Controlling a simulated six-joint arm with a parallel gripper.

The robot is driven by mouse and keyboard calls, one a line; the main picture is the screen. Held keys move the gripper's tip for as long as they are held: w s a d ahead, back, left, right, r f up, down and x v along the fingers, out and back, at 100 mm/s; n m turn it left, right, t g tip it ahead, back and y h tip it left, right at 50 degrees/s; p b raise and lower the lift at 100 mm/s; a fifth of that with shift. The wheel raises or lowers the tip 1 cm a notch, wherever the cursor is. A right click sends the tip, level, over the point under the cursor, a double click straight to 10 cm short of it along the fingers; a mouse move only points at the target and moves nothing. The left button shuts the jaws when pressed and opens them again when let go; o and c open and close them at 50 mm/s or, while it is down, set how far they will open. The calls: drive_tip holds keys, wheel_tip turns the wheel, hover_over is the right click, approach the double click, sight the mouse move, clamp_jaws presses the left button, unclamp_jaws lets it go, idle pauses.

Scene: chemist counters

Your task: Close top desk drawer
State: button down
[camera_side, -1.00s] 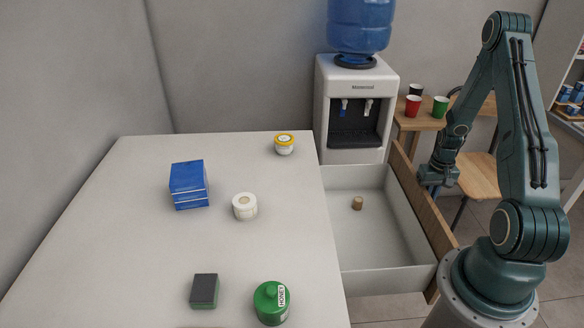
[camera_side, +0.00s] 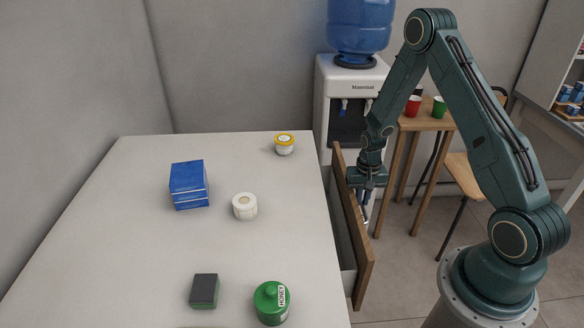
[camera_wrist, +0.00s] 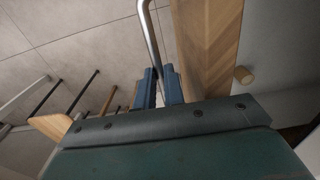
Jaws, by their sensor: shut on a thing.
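The top desk drawer (camera_side: 358,262) has a wooden front and is open by a narrow gap at the right side of the white desk (camera_side: 130,230). Its wooden front also shows in the wrist view (camera_wrist: 210,50). My gripper (camera_side: 366,205) is at the outer face of this front. Its blue fingers in the wrist view (camera_wrist: 160,85) are shut on the curved metal drawer handle (camera_wrist: 150,38). A small brown cork (camera_wrist: 243,75) lies inside the drawer in the wrist view; it is hidden in the side view.
On the desk are a blue box (camera_side: 189,185), a white roll (camera_side: 244,206), a yellow-lidded jar (camera_side: 284,144), a green jar (camera_side: 271,303) and a dark sponge (camera_side: 204,290). A water dispenser (camera_side: 340,85) stands behind the drawer. A wooden table with cups (camera_side: 413,105) is behind my arm.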

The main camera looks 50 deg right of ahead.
sight(345, 197)
drive_tip(key=shift+w+a, duration=1.85)
drive_tip(key=shift+w, duration=0.1)
drive_tip(key=c, duration=1.5)
unclamp_jaws()
drive_tip(key=shift+r, duration=0.15)
wheel_tip(345, 197, up, 14)
drive_tip(key=shift+f, duration=0.2)
